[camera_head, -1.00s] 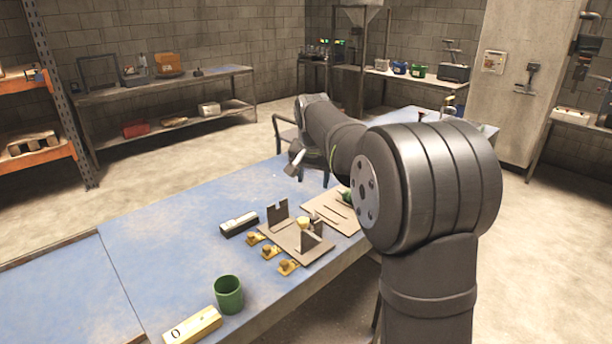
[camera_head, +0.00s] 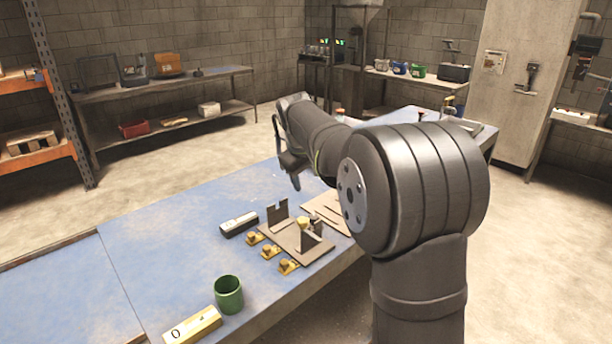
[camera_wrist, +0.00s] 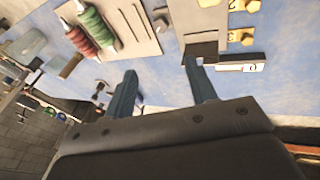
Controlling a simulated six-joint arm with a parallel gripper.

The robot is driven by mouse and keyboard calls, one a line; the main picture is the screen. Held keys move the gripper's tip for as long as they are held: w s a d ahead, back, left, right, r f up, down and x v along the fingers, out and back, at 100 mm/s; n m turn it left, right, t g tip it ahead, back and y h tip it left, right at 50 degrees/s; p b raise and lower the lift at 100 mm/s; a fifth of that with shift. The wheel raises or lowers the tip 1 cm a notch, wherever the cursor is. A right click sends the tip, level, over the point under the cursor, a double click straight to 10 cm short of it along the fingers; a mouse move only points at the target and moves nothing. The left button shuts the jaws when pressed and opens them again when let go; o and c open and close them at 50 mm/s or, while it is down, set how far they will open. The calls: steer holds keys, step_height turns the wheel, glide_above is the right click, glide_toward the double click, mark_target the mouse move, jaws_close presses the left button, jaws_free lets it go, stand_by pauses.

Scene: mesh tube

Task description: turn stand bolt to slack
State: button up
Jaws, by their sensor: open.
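The stand (camera_head: 285,243) is a tan plate with two upright grey-brown plates, on the blue workbench in the head view. A yellow knob-like piece (camera_head: 303,223) shows between the uprights; I cannot tell for sure whether it is the stand bolt. Part of the stand (camera_wrist: 196,22) shows at the upper right in the wrist view. My gripper (camera_wrist: 160,68) is open and empty, with its two fingers apart. In the head view my gripper (camera_head: 293,176) hangs above the bench, beyond the stand.
Several brass pieces (camera_head: 269,251) lie along the stand's near left edge. A black-and-white box (camera_head: 239,224) lies left of it. A board (camera_wrist: 130,42) with red and green spools lies beside the stand. A green cup (camera_head: 229,294) stands nearer. The bench's left part is clear.

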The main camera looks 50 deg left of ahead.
steer(key=shift+n, duration=0.4)
steer(key=m+g+h, duration=0.2)
steer(key=m+g, duration=0.2)
steer(key=m, duration=0.8)
glide_above(314, 216)
step_height(314, 216, down, 17)
steer(key=shift+s, duration=0.15)
steer(key=shift+c, duration=0.4)
steer(key=c, duration=0.9)
